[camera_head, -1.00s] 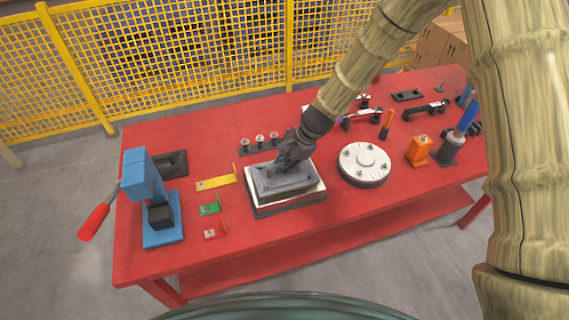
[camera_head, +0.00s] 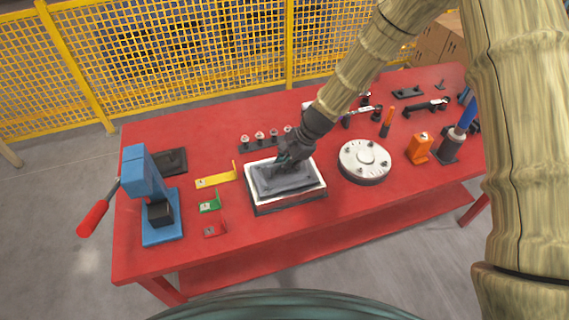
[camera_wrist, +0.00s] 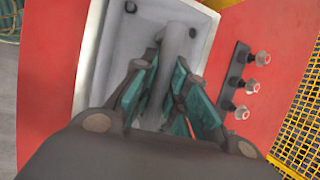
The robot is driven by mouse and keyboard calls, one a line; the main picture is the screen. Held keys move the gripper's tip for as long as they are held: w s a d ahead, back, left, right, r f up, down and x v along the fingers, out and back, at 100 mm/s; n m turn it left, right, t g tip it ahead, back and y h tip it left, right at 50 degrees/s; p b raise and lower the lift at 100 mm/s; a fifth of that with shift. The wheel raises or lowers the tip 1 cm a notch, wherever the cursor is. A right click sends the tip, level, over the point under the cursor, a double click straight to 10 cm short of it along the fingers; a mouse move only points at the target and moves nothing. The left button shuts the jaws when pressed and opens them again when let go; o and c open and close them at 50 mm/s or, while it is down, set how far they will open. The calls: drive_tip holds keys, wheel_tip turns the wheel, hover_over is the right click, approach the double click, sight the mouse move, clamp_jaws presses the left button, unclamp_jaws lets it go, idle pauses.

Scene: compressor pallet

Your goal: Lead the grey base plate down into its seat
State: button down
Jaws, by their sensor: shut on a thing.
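The grey base plate (camera_head: 287,183) lies in or just over the top of a pale-rimmed block (camera_head: 262,206) on the red table. Whether it is fully down in its seat I cannot tell. In the wrist view the plate (camera_wrist: 116,55) shows dark holes near its corners and a raised round bar (camera_wrist: 176,50) in its middle. The pale rim (camera_wrist: 88,65) runs around it. My gripper (camera_head: 283,166) is above the plate, with its teal-padded fingers shut on the bar in the wrist view (camera_wrist: 168,85). The fingers hide part of the plate.
A round silver flange (camera_head: 365,160) stands right of the block. A blue press (camera_head: 160,215) with a red handle stands at the left. Yellow (camera_head: 215,181), green (camera_head: 209,206) and red (camera_head: 214,229) brackets lie between. A rack of knobs (camera_head: 260,143) sits behind the block.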

drive_tip(key=c, duration=1.3)
unclamp_jaws()
drive_tip(key=shift+c, duration=0.2)
drive_tip(key=shift+f, duration=0.1)
drive_tip(key=v, duration=1.2)
